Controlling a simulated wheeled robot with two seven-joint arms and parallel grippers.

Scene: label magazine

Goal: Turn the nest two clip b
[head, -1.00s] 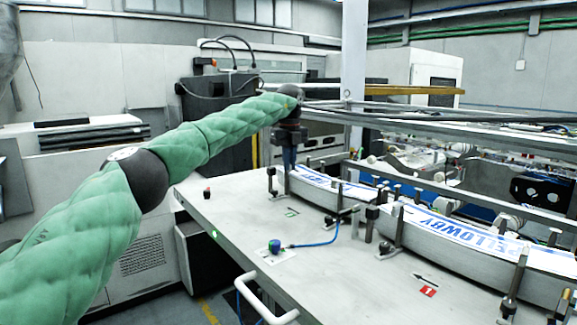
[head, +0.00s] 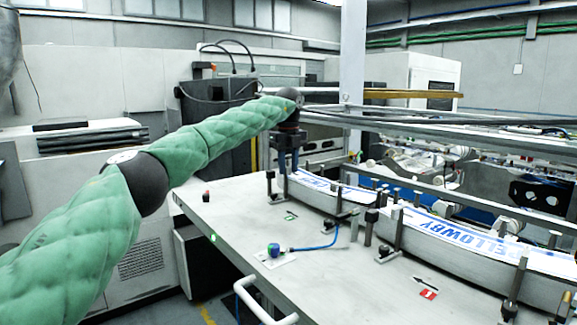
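My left gripper (head: 288,168) points down at the far end of the bench, above the far end of the farther label nest (head: 318,196). Its two fingers show slightly apart, and I see nothing clearly held between them. Dark upright clips stand along the nests: one at the far left corner (head: 270,186), one at the front of the farther nest (head: 340,200), others by the nearer nest (head: 440,245). A clip right under my fingers is partly hidden, and I cannot tell which is clip b. A green mark (head: 291,215) lies before the farther nest. My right gripper is out of view.
Metal rails (head: 440,185) run behind the nests. The bench's left part is mostly clear.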

